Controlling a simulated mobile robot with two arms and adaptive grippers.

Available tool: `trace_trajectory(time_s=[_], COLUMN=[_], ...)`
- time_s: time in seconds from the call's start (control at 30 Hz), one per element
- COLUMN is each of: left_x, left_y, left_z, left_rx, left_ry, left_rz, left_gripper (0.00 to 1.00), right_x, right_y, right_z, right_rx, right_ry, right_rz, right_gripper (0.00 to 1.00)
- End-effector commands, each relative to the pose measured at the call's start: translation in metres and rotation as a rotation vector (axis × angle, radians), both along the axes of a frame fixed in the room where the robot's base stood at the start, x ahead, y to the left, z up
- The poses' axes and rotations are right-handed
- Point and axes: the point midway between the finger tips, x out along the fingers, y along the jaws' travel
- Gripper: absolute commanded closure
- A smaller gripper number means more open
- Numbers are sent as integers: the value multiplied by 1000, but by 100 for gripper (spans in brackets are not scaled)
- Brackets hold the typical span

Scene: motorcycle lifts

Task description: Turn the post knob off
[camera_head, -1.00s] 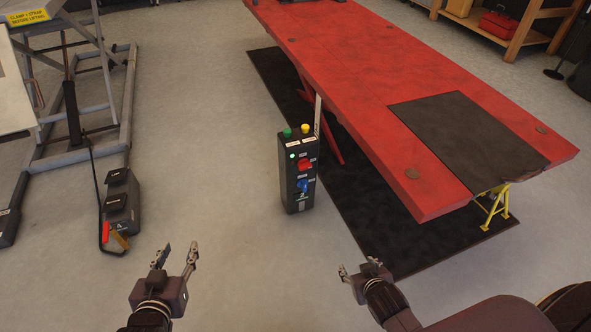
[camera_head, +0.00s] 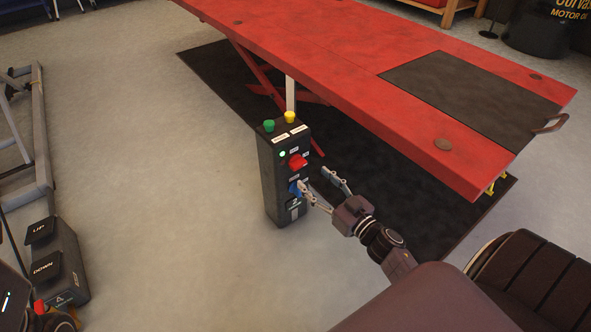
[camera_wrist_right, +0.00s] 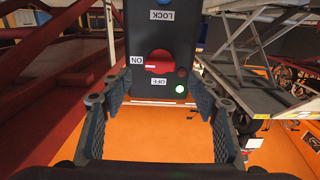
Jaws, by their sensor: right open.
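The black control post (camera_head: 268,175) stands on the floor beside the red lift. Its red knob (camera_head: 298,162) sits on the front face above a blue knob (camera_head: 295,187). In the right wrist view the red knob (camera_wrist_right: 159,62) has a white mark on its ON-label side, with OFF labelled below. A green lamp (camera_wrist_right: 180,89) is lit. My right gripper (camera_head: 314,179) is open and empty at the post's right front, one finger overlapping the blue knob's area in the head view; contact cannot be told. My left gripper does not show clearly.
The red lift table (camera_head: 330,60) overhangs a black mat (camera_head: 215,75) behind the post. A foot pedal box (camera_head: 57,255) marked UP and DOWN is at lower left, near a grey lift frame (camera_head: 40,130). Floor left of the post is clear.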

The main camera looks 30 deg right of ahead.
Motion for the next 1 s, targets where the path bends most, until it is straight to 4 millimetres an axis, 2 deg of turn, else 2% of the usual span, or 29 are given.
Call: trace_trajectory(time_s=[0.2,0.4,0.77,1.0], left_x=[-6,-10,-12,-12], left_y=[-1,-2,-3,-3], left_z=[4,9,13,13], left_rx=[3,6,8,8], left_ry=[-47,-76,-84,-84], left_rz=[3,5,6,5], left_gripper=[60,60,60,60], right_x=[37,61,67,67], right_y=[3,5,6,6], right_z=[-2,-2,0,0], right_rx=[-2,-1,0,-1], right_ry=[-3,0,2,2], right_rz=[0,-1,-2,-2], right_gripper=[45,45,45,69])
